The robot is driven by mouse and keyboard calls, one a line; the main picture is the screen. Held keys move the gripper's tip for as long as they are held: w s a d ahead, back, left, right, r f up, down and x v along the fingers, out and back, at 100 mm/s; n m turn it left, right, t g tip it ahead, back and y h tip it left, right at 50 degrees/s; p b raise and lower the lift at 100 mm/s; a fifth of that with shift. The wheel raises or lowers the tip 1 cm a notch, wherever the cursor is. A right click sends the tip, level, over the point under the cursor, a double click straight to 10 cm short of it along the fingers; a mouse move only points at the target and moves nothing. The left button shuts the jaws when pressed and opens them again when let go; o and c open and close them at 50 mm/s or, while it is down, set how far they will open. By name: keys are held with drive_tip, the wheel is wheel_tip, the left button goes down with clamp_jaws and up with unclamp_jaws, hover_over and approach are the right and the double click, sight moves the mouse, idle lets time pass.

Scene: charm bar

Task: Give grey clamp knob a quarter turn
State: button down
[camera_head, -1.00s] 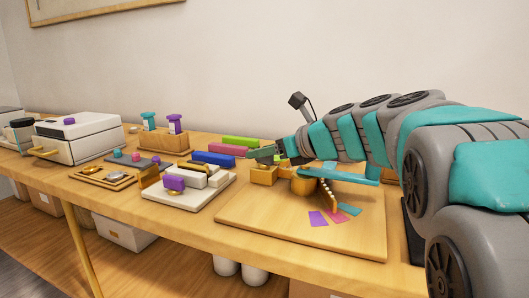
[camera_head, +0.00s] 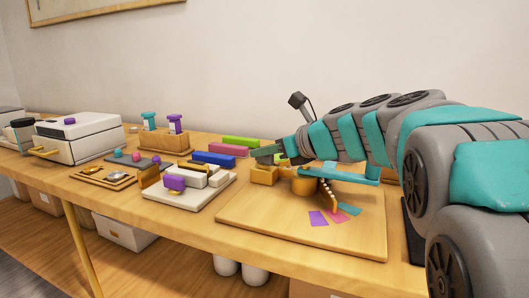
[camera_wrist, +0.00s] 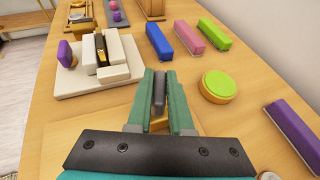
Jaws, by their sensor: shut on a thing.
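The grey clamp knob (camera_wrist: 159,88) shows in the wrist view as a dark grey upright piece between my two teal fingers. My gripper (camera_wrist: 160,80) is shut on it, one finger on each side. In the head view my gripper (camera_head: 266,152) is above a small wooden block (camera_head: 264,175) at the back of the wooden board (camera_head: 290,235). The fingers and wrist hide the knob there. A bit of wood shows below the knob between the fingers in the wrist view. The knob's exact angle is hard to tell.
A white fixture with a purple knob (camera_head: 175,183) stands left of the board. Blue (camera_head: 214,159), pink (camera_head: 228,150) and green (camera_head: 240,142) bars lie behind. A round green-topped piece (camera_wrist: 218,85) and a purple bar (camera_wrist: 295,132) are close on the right in the wrist view.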

drive_tip(key=shift+w+r+n+g+y, duration=0.1)
drive_tip(key=shift+n+g+y, duration=1.3)
drive_tip(key=shift+n+g, duration=0.9)
drive_tip(key=c, duration=0.8)
unclamp_jaws()
drive_tip(key=shift+d, duration=0.15)
drive_tip(key=v, duration=0.7)
drive_tip(key=shift+d+r, duration=0.1)
drive_tip(key=shift+d, duration=0.2)
